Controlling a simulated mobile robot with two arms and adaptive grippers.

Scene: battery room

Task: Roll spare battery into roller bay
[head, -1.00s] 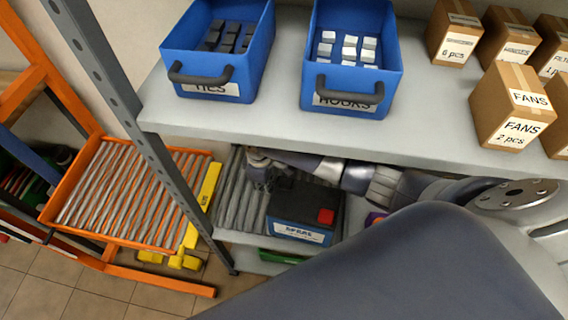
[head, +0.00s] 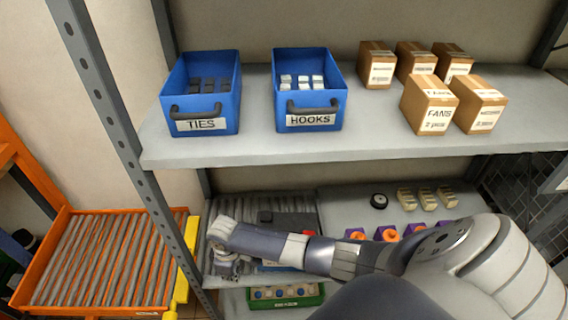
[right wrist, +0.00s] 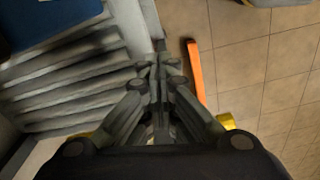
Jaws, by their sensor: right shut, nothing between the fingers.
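The spare battery (head: 283,218) has a dark top, a red cap and a blue side. It sits on the grey roller deck (head: 222,203) of the lower shelf, partly hidden behind my right arm. The roller bay (head: 110,258), an orange frame with grey rollers, stands to the left beyond the shelf post and looks empty. My right gripper (head: 226,266) is shut and empty at the front left of the battery. In the right wrist view, my right gripper (right wrist: 156,68) is over the roller deck's edge, and the battery's blue corner (right wrist: 45,22) is upper left. My left gripper is not in view.
The upper shelf (head: 250,152) holds blue bins (head: 205,100) and cardboard boxes (head: 428,105) above my right arm. A grey upright post (head: 135,160) stands between shelf and bay. A green tray (head: 287,297) sits below. Small purple-and-orange items are right of the battery.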

